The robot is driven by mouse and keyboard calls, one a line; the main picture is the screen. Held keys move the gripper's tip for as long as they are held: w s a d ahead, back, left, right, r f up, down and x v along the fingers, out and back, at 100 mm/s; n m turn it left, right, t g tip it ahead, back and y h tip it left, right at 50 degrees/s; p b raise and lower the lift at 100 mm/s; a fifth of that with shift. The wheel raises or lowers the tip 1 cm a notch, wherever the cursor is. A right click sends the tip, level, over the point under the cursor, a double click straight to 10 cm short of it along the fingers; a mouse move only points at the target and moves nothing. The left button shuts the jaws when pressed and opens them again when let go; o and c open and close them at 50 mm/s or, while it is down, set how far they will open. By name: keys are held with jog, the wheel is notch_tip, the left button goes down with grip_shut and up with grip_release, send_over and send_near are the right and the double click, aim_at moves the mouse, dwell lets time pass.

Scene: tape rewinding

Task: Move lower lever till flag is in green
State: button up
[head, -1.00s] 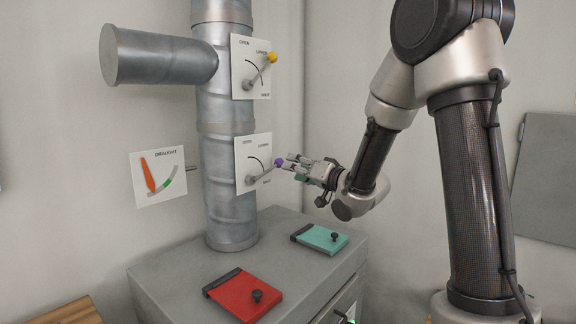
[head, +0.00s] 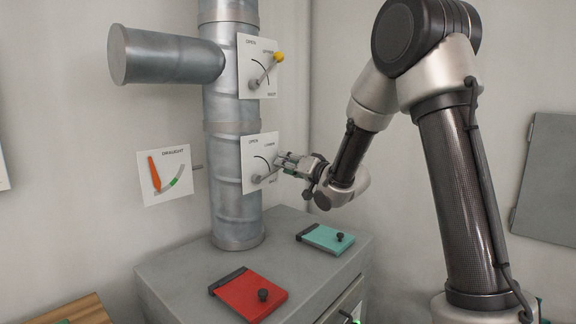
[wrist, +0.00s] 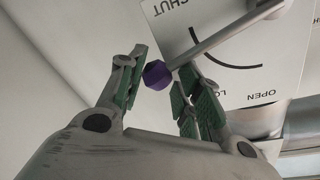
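The lower lever (head: 264,178) is on a white plate (head: 250,150) on the grey pipe, and its arm slants up right from its pivot. Its purple knob (wrist: 157,75) shows in the wrist view, between the fingertips of my gripper (wrist: 158,88). In the head view my gripper (head: 284,163) covers the knob. The draught gauge (head: 165,175) has an orange flag (head: 154,174) pointing up, left of the green band (head: 174,182).
The upper lever with a yellow knob (head: 279,57) is on a plate above. A red flap (head: 250,294) and a teal flap (head: 327,238) lie on the grey cabinet top (head: 205,268) below. A side pipe (head: 168,57) sticks out left.

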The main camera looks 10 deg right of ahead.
aim_at(275, 150)
grip_shut()
jog(key=r+n, duration=0.1)
jog(key=s+a+r+n, duration=0.1)
jog(key=n, duration=0.1)
jog(key=a+r+n, duration=0.1)
jog(key=r+n, duration=0.1)
jog(key=shift+s+y, duration=0.2)
jog(key=shift+y, duration=0.1)
jog(key=o, duration=1)
grip_release()
jog(key=shift+c, duration=0.2)
jog(key=shift+o, duration=0.2)
jog(key=shift+d, duration=0.1)
jog(key=v, duration=0.7)
jog(key=shift+s, duration=0.2)
